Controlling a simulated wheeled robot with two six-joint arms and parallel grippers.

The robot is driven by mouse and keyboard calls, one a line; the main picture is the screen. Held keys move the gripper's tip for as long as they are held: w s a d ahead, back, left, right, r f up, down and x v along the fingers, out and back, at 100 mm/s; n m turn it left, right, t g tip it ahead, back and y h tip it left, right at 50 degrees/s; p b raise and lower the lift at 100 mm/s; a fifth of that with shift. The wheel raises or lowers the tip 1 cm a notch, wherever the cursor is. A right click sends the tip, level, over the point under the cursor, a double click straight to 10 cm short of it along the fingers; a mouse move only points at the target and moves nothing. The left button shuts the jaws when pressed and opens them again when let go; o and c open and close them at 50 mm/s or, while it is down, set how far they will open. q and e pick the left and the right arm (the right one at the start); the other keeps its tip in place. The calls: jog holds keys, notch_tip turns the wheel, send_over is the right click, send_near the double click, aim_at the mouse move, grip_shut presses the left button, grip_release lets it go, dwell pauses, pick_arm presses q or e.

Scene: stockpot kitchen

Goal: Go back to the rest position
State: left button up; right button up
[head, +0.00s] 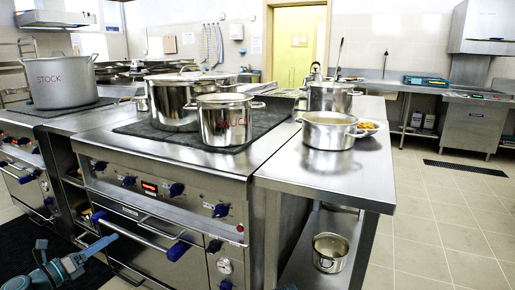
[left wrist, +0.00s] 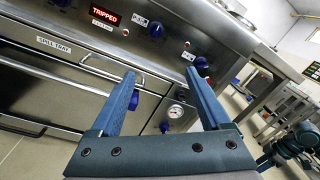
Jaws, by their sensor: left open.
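My left gripper (head: 78,242) is at the lower left of the head view, low in front of the range. Its two blue fingers are spread apart with nothing between them. In the left wrist view the open fingers (left wrist: 160,75) point at the range front (left wrist: 75,75), over the drawer handle area; I cannot tell whether they touch it. A teal part of my own arm (left wrist: 295,145) shows at the right edge of the left wrist view.
The range (head: 150,195) has protruding knobs and a door handle (head: 150,235). Its display (left wrist: 104,15) reads TRIPPED. Pots, including a STOCK pot (head: 62,82) and a SAUCE pot (head: 226,120), stand on the cooktops. A steel table (head: 325,180) adjoins the range. Tiled floor (head: 440,220) is clear at right.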

pick_arm(q)
jog(key=d+f+m+g, duration=0.4)
jog(key=d+m, duration=0.2)
jog(key=d, duration=0.3)
jog(key=d+f+m+g+h+p, duration=0.1)
jog(key=d+f+m+g, duration=0.3)
jog(key=d, duration=0.5)
jog(key=d+f+m+g, duration=0.3)
jog(key=d+f+m, duration=0.1)
jog(key=d+m, duration=0.4)
jog(key=s+d+f+m+g+y+p, duration=0.1)
jog(key=s+d+f+m+g+y, duration=0.3)
jog(key=s+d+m, duration=0.6)
jog(key=s+d+f+m+g+y, duration=0.1)
jog(key=s+d+f+m+y, duration=0.45)
jog(key=m, duration=0.75)
notch_tip(320, 180, up, 40)
jog(key=p, duration=3.8)
jog(key=shift+w+f+y, duration=0.2)
jog(key=shift+y, duration=0.25)
jog(key=shift+a, duration=0.1)
